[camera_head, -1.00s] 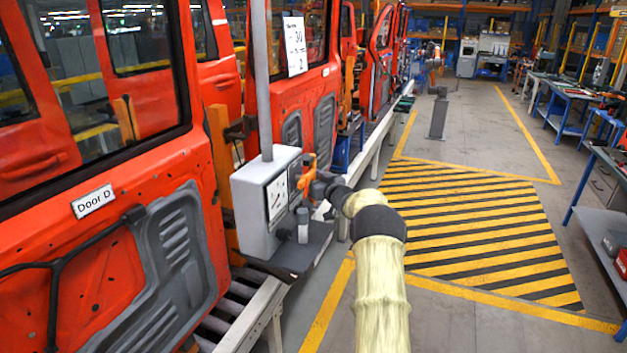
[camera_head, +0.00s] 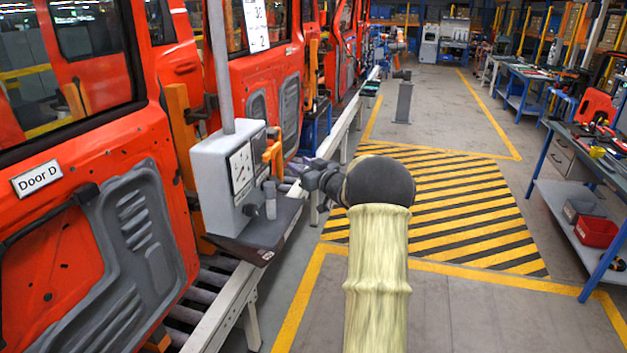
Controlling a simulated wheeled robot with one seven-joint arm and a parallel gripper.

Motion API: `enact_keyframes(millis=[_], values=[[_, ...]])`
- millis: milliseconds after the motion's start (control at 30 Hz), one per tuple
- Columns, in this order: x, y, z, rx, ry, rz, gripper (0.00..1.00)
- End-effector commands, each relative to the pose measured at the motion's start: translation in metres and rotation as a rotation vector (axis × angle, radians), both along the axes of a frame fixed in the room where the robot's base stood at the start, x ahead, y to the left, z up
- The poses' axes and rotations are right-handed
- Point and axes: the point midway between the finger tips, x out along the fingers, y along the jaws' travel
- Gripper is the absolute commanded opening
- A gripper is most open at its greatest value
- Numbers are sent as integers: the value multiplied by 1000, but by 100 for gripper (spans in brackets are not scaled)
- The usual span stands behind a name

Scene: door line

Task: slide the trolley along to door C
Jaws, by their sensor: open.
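My gripper (camera_head: 296,171) is open, just right of the orange part, with a small gap showing. Its fingertips are small and partly merged with the trolley's edge. Further red doors (camera_head: 285,85) stand beyond; no label for door C is readable.
The rail (camera_head: 225,310) runs along the red doors into the distance. Yellow-and-black floor hatching (camera_head: 450,205) lies to the right, with open floor around it. A grey post (camera_head: 404,100) stands ahead. Workbenches (camera_head: 590,150) with tools and a red bin (camera_head: 597,232) line the right side.

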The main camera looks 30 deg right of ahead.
Motion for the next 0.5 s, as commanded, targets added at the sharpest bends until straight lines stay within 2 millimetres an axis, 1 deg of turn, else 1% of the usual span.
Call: enact_keyframes(millis=[33,200,333,500], values=[[-11,-3,-3,-2,0,-4,42],[-39,-5,-3,-1,0,-2,42],[-50,-6,-1,-1,1,-1,42],[-52,-6,0,-1,1,0,42]])
